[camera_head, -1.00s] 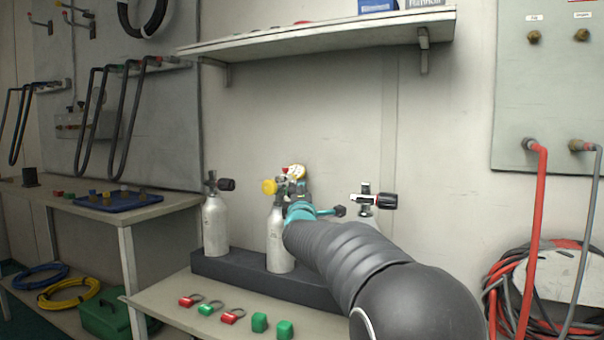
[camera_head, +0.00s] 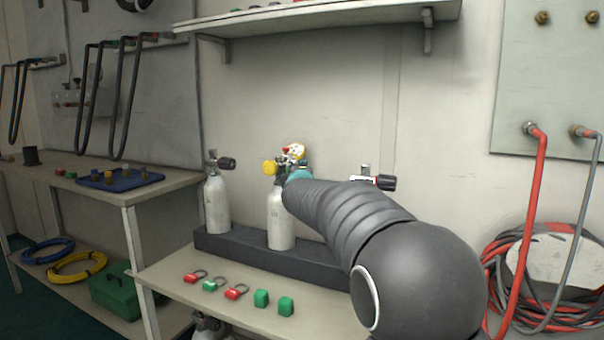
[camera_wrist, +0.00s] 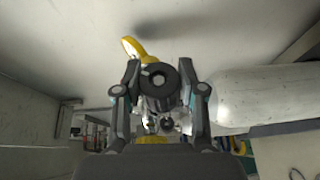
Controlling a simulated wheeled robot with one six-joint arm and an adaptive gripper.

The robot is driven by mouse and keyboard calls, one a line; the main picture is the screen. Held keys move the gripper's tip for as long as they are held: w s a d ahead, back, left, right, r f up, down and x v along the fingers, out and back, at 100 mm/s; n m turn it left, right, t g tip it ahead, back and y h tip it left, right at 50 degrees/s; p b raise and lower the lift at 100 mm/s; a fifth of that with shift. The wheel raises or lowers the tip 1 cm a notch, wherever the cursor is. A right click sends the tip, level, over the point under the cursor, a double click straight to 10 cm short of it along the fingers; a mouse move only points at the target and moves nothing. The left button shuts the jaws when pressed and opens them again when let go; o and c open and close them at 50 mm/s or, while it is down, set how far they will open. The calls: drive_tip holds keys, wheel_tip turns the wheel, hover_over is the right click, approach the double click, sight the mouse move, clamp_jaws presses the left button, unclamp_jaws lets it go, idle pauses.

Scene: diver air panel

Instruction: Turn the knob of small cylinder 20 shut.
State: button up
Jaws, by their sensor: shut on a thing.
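Three white small cylinders stand upright in a dark rack (camera_head: 225,245): the left cylinder (camera_head: 216,205), the middle cylinder (camera_head: 280,220) and a right one mostly hidden behind my arm. I cannot read a number on any. The middle one carries a yellow knob (camera_head: 270,167) and a gauge (camera_head: 295,151). My gripper (camera_wrist: 162,100) is at the middle cylinder's valve, its fingers on both sides of a black round knob (camera_wrist: 158,80), shut on it. In the head view my arm hides the knob and the fingertips. A white cylinder body (camera_wrist: 262,98) lies to the right in the wrist view.
Red and green tags (camera_head: 236,291) and green blocks (camera_head: 286,306) lie on the bench front (camera_head: 200,310). A shelf (camera_head: 330,20) hangs above. The left cylinder's black knob (camera_head: 227,163) and the right cylinder's black knob (camera_head: 386,182) stick out sideways.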

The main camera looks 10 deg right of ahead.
drive_tip(key=o, duration=1.2)
drive_tip(key=shift+c, duration=0.2)
drive_tip(key=shift+s, duration=0.1)
drive_tip(key=s+a, duration=0.2)
drive_tip(key=s, duration=0.9)
drive_tip(key=shift+s+a+r, duration=0.2)
drive_tip(key=shift+s, duration=0.1)
